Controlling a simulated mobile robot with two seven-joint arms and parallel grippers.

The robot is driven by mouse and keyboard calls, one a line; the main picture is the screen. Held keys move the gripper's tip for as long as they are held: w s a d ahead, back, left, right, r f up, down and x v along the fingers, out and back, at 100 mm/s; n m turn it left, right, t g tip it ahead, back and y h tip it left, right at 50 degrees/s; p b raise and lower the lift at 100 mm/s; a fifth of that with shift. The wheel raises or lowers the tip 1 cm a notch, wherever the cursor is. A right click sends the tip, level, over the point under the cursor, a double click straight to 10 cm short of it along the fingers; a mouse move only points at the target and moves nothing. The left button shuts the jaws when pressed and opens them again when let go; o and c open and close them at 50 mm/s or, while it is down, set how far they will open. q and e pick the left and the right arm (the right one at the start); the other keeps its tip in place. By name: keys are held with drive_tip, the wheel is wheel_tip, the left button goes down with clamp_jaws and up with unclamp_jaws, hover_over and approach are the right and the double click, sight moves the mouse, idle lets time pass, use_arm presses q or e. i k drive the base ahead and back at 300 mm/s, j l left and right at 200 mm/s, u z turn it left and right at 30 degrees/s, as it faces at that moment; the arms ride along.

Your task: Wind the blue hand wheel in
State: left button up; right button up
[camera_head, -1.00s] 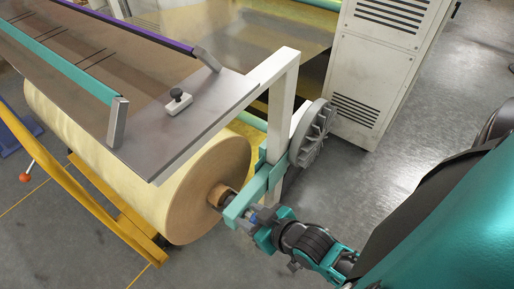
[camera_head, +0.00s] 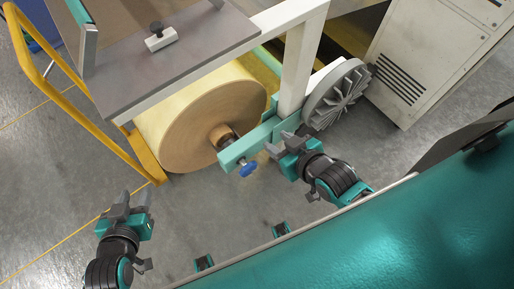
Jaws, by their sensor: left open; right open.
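The blue hand wheel (camera_head: 248,169) sits at the near end of the teal bracket (camera_head: 250,145), beside the core of the big tan roll (camera_head: 205,118). It shows clear of both grippers. My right gripper (camera_head: 278,144) is open and empty, a little to the right of the hand wheel and bracket, pointing left toward them. My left gripper (camera_head: 134,198) is open and empty over the floor, left of and nearer than the hand wheel, pointing away from me.
A grey spoked wheel (camera_head: 337,95) stands right of the white post (camera_head: 300,65), close to my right arm. A yellow frame (camera_head: 70,75) stands left of the roll. A white cabinet (camera_head: 430,60) is at the right. Floor (camera_head: 200,205) between the grippers is clear.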

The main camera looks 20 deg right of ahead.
sight(248, 168)
drive_tip(key=l, duration=2.1)
